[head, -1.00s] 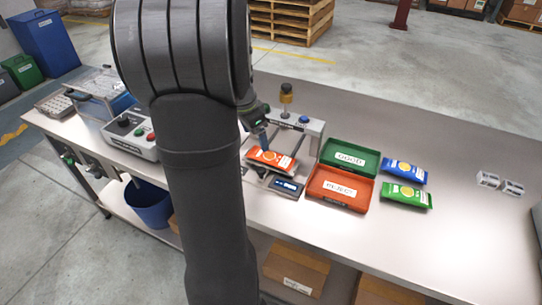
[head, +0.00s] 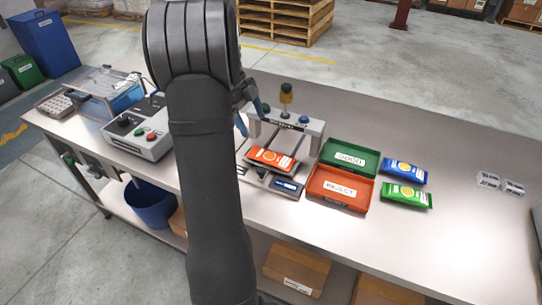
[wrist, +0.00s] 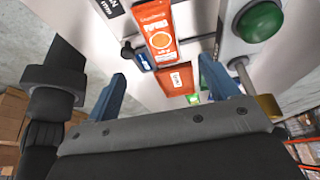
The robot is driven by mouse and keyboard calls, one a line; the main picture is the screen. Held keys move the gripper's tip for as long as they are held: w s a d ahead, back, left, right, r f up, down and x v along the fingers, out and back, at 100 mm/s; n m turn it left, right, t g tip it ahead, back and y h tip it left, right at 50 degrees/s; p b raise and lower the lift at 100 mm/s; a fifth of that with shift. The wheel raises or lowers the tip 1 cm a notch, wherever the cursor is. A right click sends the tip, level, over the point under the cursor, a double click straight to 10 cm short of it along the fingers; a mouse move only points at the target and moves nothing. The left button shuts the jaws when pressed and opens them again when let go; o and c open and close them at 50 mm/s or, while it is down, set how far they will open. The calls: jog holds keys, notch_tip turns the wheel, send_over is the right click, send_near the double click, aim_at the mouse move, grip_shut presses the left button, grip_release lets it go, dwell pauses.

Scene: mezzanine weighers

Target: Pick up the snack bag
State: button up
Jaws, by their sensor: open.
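An orange snack bag (head: 271,159) lies flat on the platform of a weighing scale, and nothing holds it. In the wrist view the orange snack bag (wrist: 158,30) shows at the top, beyond the fingers and partly cut off by the frame edge. My gripper (head: 251,115) is above and to the left of the bag, partly hidden by my arm. In the wrist view my gripper (wrist: 162,68) has its two blue fingers wide apart with nothing between them. A blue snack bag (head: 405,170) and a green snack bag (head: 406,195) lie on the bench to the right.
The scale's grey frame (head: 314,132) with a yellow-topped post (head: 286,97) rises behind the bag. A green GOOD tray (head: 369,169) and red REJECT tray (head: 318,200) stand to its right. A control box (head: 152,147) is left. The bench's right part is mostly clear.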

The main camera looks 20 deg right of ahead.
send_over(270, 156)
jog(key=w+a, duration=0.2)
jog(key=w, duration=0.1)
notch_tip(270, 156, down, 6)
jog(key=shift+s+a+f, duration=0.1)
jog(key=shift+s+x, duration=0.15)
jog(key=shift+x, duration=1.2)
jog(key=shift+s+x, duration=0.15)
jog(key=shift+x, duration=1.15)
jog(key=c, duration=1.2)
jog(key=shift+o, duration=0.2)
